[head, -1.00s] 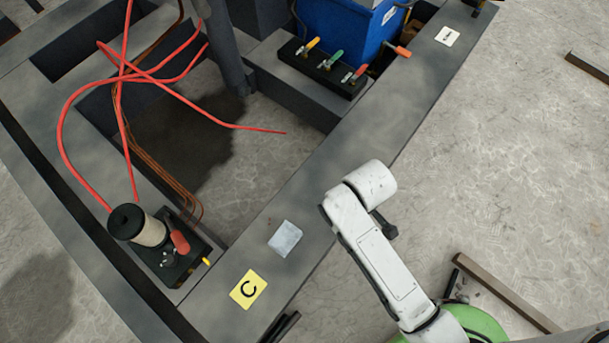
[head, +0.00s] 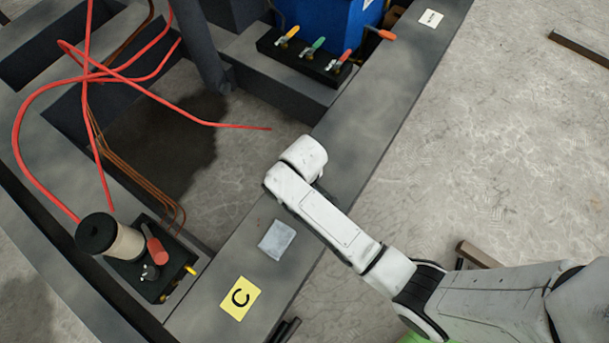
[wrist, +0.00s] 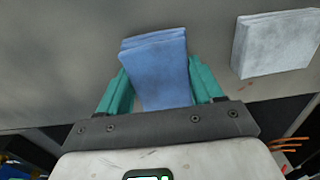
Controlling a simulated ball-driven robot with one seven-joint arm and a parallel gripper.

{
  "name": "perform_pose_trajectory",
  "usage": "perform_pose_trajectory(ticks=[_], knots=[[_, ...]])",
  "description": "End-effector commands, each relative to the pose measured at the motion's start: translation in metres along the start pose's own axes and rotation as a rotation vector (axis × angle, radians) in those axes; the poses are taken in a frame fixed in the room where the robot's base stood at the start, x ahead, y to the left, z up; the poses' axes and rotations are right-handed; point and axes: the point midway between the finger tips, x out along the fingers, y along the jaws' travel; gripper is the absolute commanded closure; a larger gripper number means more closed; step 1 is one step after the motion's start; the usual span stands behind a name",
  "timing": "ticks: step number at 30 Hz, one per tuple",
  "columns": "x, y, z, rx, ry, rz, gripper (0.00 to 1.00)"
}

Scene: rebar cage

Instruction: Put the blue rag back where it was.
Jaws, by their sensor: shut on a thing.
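The blue rag (wrist: 158,52), folded in layers, stands between the teal fingers of my gripper (wrist: 158,80) in the wrist view. My gripper is shut on it. The grey beam (wrist: 60,70) lies behind the rag; I cannot tell whether they touch. A pale grey-white folded cloth (wrist: 275,42) lies on the beam to the right of the rag. It also shows in the head view (head: 277,240), near the yellow C label (head: 241,298). In the head view, my arm hides the gripper and the blue rag.
A black block with a spool (head: 128,242) and a red-handled tool stands left of the C label. Red cable (head: 190,110) loops over the frame opening. A valve block (head: 310,58) with coloured handles sits before a blue box (head: 335,25).

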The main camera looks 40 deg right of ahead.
Motion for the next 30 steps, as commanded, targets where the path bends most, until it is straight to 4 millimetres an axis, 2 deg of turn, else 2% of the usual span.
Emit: perform_pose_trajectory(ticks=[1, 3, 14, 15, 22, 30], knots=[[0.0115, 0.0001, 0.0007, 0.000, -0.002, 0.000, 0.72], [0.0156, 0.0002, 0.0005, 0.001, -0.001, 0.000, 0.72], [0.0173, 0.0000, 0.0005, -0.001, 0.000, 0.000, 0.72], [0.0168, -0.0001, 0.0005, 0.000, 0.000, 0.000, 0.30], [0.0166, 0.0000, 0.0006, 0.000, 0.000, 0.000, 0.09], [0.0148, 0.0001, 0.0006, 0.000, 0.001, 0.000, 0.09]])
